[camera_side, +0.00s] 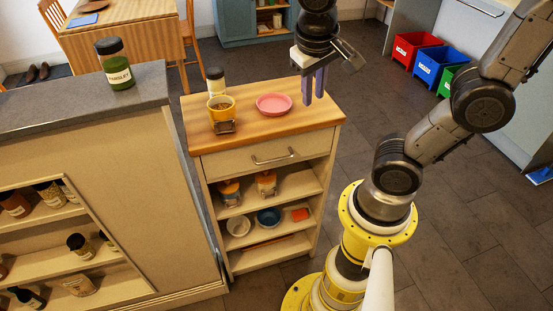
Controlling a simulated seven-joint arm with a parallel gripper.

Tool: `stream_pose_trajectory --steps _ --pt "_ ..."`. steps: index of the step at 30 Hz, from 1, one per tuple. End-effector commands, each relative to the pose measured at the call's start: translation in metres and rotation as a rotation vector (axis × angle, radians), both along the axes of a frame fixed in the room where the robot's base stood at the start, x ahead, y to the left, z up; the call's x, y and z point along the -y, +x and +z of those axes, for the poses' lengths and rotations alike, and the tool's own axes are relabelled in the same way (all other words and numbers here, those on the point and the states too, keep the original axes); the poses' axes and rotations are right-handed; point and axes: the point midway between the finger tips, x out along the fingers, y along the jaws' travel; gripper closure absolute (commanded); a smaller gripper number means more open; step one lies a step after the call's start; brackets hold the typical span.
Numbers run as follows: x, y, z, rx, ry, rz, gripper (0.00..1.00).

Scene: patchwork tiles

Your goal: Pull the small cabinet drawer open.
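The small wooden cabinet (330,140) stands in the middle of the side view. Its drawer (225,164) is just under the wooden top and looks shut, with its front flush with the frame. A metal bar handle (273,159) sits across the middle of the drawer front. My gripper (314,88) is above the back right part of the cabinet top, pointing down. Its two purple fingers show a gap between them and nothing in it. It is apart from the handle, higher and to the right.
A pink bowl (273,104), a yellow pot (221,108) and a jar (215,80) stand on the cabinet top. Open shelves below hold small jars and bowls. A grey counter (60,105) with a parsley jar (116,65) adjoins at left. Floor in front right is partly taken by my base.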

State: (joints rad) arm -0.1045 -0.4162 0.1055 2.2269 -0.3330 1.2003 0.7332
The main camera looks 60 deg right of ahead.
Motion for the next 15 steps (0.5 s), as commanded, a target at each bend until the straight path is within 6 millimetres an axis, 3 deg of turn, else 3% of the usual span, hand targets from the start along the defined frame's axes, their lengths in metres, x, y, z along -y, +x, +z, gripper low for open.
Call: stream_pose_trajectory --steps 8,15 --pt "-0.003 0.057 -0.033 -0.23 -0.27 -0.074 0.75" --pt "-0.024 0.102 -0.081 -0.347 -0.542 -0.041 0.75"
